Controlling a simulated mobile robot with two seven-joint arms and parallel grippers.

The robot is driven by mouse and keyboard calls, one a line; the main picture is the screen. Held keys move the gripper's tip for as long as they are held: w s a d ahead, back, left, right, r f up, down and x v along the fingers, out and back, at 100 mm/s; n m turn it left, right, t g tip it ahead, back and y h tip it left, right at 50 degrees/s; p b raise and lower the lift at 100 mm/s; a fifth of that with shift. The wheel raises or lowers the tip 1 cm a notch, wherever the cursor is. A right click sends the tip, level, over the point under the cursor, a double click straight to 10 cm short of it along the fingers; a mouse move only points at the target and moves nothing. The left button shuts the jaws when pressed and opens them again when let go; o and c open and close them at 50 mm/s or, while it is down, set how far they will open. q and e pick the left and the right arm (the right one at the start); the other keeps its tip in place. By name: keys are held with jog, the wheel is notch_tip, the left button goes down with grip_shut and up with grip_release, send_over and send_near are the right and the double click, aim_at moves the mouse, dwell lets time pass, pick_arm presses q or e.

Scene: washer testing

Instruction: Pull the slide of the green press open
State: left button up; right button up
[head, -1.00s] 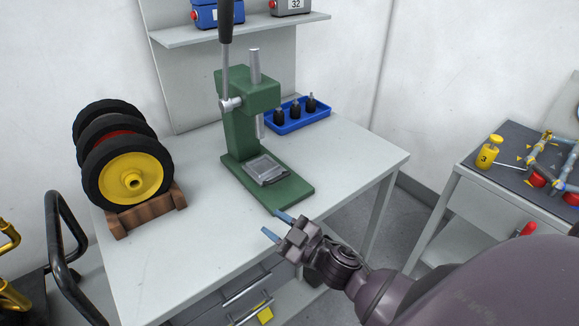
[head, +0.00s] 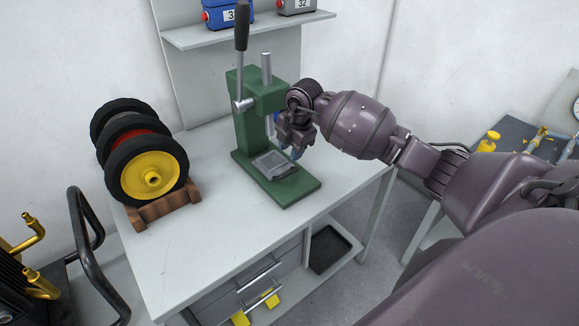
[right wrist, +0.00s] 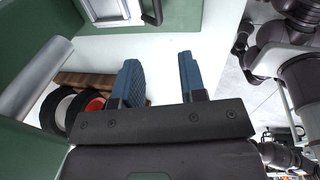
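The green press (head: 243,130) stands on the grey workbench, with its lever up. Its slide (head: 268,162), a grey plate, lies on the green base below the ram; it also shows at the top of the right wrist view (right wrist: 104,8). A dark handle (right wrist: 157,14) sticks out beside the slide there. My right gripper (head: 289,145) is beside the ram, above the slide's right side. In the right wrist view its blue fingers (right wrist: 160,80) are apart with nothing between them. The handle is beyond the fingertips, not touched. My left gripper is not in view.
A rack of wheels (head: 150,170) stands left of the press on the workbench (head: 215,230). The grey ram (right wrist: 35,78) is close to my gripper. A shelf with boxes hangs behind. The bench front is clear. A second table (head: 505,140) is at the right.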

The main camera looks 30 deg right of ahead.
aim_at(289, 172)
jog(key=shift+h, duration=0.3)
jog(key=f, duration=0.3)
jog(key=w+f, duration=0.1)
jog(key=f, duration=0.2)
jog(key=w+d+f, duration=0.1)
jog(key=f, duration=0.3)
jog(key=shift+w, duration=0.15)
jog(key=shift+m, duration=0.3)
grip_shut()
